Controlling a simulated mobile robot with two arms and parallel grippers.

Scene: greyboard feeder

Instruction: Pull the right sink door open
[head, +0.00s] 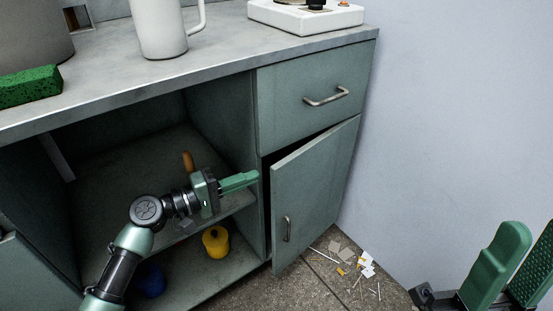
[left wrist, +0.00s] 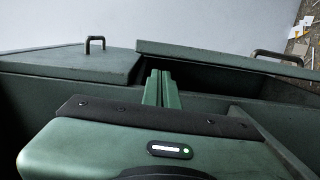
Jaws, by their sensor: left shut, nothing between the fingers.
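The right sink door (head: 315,195) is a grey-green panel under the drawer and stands ajar, its left edge swung out from the frame with a dark gap behind it. Its metal bar handle (head: 287,229) is near that edge. The door also shows in the left wrist view (left wrist: 215,52), with its handle (left wrist: 278,57) at the right. My left gripper (head: 254,178) is shut and empty, its tips by the cabinet upright just left of the gap; I cannot tell whether they touch. My right gripper (head: 515,262) is at the lower right, its fingers apart, away from the door.
The drawer (head: 318,95) above the door is closed. The open bay at left holds a yellow object (head: 215,241) and a blue object (head: 151,280). A white pitcher (head: 160,28) and a green sponge (head: 29,86) stand on the counter. Scraps (head: 355,263) litter the floor near the wall.

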